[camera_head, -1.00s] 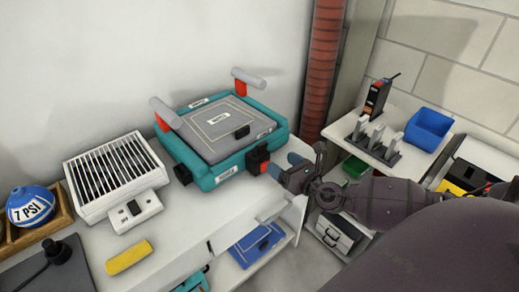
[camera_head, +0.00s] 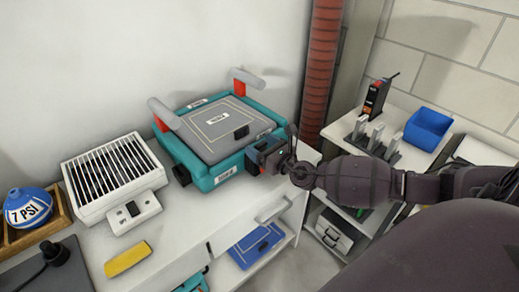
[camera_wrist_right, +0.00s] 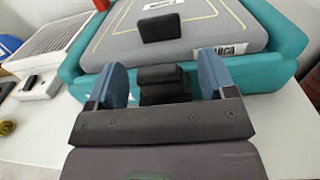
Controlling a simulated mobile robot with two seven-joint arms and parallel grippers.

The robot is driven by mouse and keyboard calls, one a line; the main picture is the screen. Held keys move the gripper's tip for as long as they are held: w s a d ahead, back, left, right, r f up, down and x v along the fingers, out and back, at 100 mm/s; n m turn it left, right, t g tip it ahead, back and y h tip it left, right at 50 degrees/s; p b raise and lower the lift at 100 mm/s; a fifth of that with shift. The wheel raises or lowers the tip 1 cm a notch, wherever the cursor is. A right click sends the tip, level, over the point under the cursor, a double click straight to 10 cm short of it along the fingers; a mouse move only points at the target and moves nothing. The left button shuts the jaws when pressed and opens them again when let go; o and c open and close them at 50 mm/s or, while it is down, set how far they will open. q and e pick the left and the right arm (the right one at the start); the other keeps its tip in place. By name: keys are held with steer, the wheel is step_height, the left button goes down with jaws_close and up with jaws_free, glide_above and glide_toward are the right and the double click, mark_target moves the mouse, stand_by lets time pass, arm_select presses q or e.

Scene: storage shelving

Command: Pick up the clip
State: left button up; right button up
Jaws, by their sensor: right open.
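The clip is a black block on the near right corner of a teal case (camera_head: 205,180). In the right wrist view the black clip (camera_wrist_right: 163,75) stands against the teal wall, between my blue finger pads. My right gripper (camera_head: 262,155) is open with one finger on each side of it; whether the pads touch it I cannot tell. In the head view the gripper mostly hides this clip. A second black clip (camera_head: 182,175) shows at the case's left corner. My left gripper is in neither view.
A grey lid (camera_head: 222,128) with a black latch (camera_head: 240,132) tops the case. A vent unit (camera_head: 105,175), a yellow block (camera_head: 127,258) and a blue ball (camera_head: 32,208) are to the left. A drawer handle (camera_head: 272,210) sticks out below. A blue bin (camera_head: 428,128) stands right.

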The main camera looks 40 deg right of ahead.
steer(key=shift+w+a+f, duration=0.1)
steer(key=shift+w+a, duration=0.05)
steer(key=shift+w, duration=1.2)
steer(key=c, duration=1)
